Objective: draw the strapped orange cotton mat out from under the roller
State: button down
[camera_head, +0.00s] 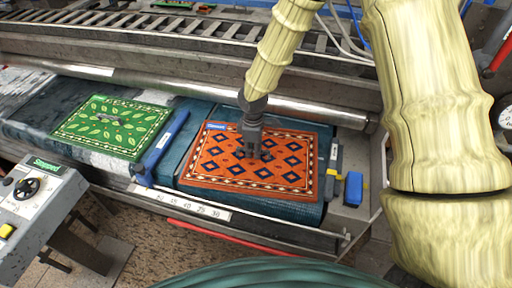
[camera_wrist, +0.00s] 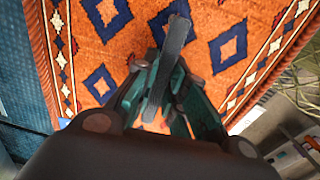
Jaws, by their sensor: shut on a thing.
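The orange mat (camera_head: 219,174) has blue diamonds and a dark, cream-dotted border. It lies flat on the dark blue bed in front of the steel roller (camera_head: 300,109), its far edge close to the roller. My gripper (camera_head: 256,153) points down at the middle of the mat. In the wrist view the mat (camera_wrist: 107,58) fills most of the picture, and my gripper (camera_wrist: 165,85) is shut on a dark grey strap (camera_wrist: 174,50) that stands up between the fingers.
A green leaf-patterned mat (camera_head: 90,134) with its own strap lies to the left. A blue bar (camera_head: 165,143) stands between the mats. A blue block (camera_head: 353,189) sits at the right end. A control box (camera_head: 38,205) reading "Stopped" is at front left.

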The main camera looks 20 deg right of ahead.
jog(key=c, duration=1.4)
grip_release()
jog(key=shift+d, duration=0.1)
jog(key=shift+r, duration=0.1)
notch_tip(320, 180, up, 12)
jog(key=shift+f, duration=0.1)
